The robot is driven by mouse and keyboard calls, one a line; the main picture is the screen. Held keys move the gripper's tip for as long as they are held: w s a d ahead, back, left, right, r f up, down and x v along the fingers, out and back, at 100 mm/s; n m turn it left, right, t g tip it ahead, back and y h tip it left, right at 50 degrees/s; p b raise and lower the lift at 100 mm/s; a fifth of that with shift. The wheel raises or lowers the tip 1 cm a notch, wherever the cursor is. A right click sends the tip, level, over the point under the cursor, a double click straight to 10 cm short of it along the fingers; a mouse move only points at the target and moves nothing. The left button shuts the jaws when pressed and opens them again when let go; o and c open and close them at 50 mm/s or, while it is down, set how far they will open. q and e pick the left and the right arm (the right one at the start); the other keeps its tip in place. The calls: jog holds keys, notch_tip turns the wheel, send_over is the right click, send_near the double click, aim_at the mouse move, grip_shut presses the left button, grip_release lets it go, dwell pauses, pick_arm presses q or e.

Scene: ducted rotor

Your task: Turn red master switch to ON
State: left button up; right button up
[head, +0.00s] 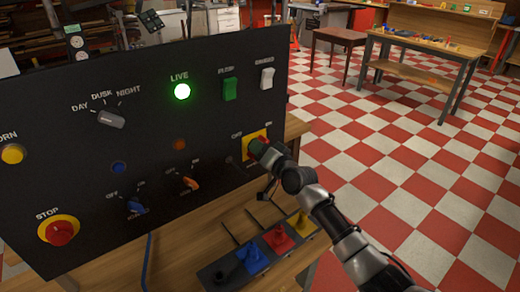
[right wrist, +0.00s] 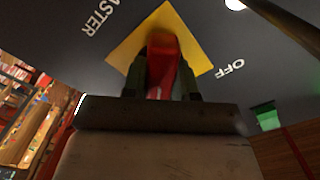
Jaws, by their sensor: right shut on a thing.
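The red master switch handle (right wrist: 162,65) shows in the right wrist view, in front of its yellow square plate (right wrist: 196,52) on the dark panel. The words MASTER and OFF are printed beside the plate. My right gripper (right wrist: 162,82) has a finger on each side of the red handle and is shut on it. In the head view my right gripper (head: 257,148) reaches the yellow plate (head: 262,134) at the panel's lower right. My left gripper is not in view.
The black panel (head: 60,110) also carries a lit green LIVE lamp (head: 182,92), a green rocker (head: 230,88), a white rocker (head: 267,78), a DAY/DUSK/NIGHT selector (head: 111,118) and a red STOP button (head: 60,232). Below stands a box with blue, red and yellow levers (head: 278,238).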

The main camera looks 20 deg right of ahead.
jog(key=shift+f, duration=0.1)
jog(key=o, duration=0.9)
jog(key=v, duration=1)
jog(key=shift+s+d+b, duration=0.15)
jog(key=shift+s+b, duration=0.25)
